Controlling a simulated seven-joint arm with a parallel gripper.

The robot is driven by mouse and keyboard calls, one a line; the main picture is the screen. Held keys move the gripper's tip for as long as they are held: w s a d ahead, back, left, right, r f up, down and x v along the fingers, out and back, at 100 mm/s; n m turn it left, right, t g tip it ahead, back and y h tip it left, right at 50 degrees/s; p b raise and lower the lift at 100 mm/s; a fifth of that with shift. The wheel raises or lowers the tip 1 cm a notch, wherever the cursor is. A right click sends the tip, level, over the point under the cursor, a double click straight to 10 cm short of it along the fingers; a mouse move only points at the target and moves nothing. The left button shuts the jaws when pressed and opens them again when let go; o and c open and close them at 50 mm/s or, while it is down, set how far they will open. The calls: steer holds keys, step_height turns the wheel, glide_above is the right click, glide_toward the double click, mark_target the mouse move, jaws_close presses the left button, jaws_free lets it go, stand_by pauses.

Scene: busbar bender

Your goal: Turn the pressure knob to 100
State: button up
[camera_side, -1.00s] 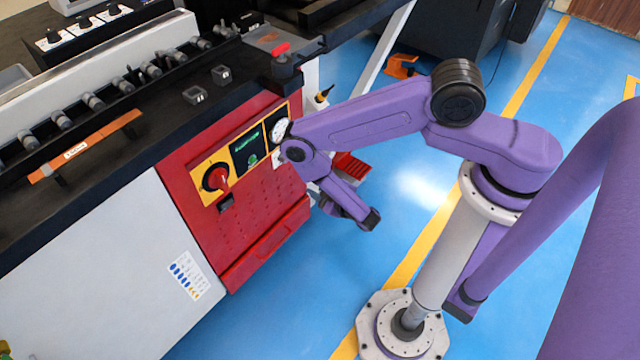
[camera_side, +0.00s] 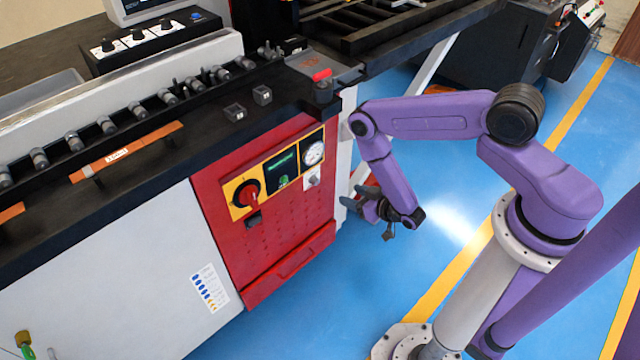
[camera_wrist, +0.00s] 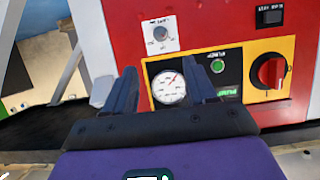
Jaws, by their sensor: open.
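A small grey knob on a white plate (camera_side: 312,178) sits just below the round pressure gauge (camera_side: 314,154) on the red panel. In the wrist view, which looks inverted, the grey knob (camera_wrist: 160,33) lies above the gauge (camera_wrist: 169,87); its label is too blurred to read. The gauge needle shows, but its value is unreadable. My gripper (camera_side: 364,212) is open and empty, right of and below the knob, apart from the panel. In the wrist view my gripper's fingers (camera_wrist: 163,72) stand either side of the gauge, with the knob beyond their tips.
A large red rotary switch (camera_side: 247,193) on a yellow plate and a green-lit display (camera_side: 282,167) share the panel. A black machine top (camera_side: 215,125) with a red-topped part (camera_side: 322,76) overhangs above. Blue floor (camera_side: 330,290) is clear below my gripper.

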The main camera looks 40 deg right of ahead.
mark_target(317, 183)
steer(key=x, duration=1.5)
steer(key=shift+w+f, duration=0.15)
steer(key=shift+w, duration=0.05)
steer(key=c, duration=1)
steer(key=n+h, duration=0.2)
steer(key=n, duration=0.1)
steer(key=shift+a, duration=0.1)
steer(key=o, duration=1)
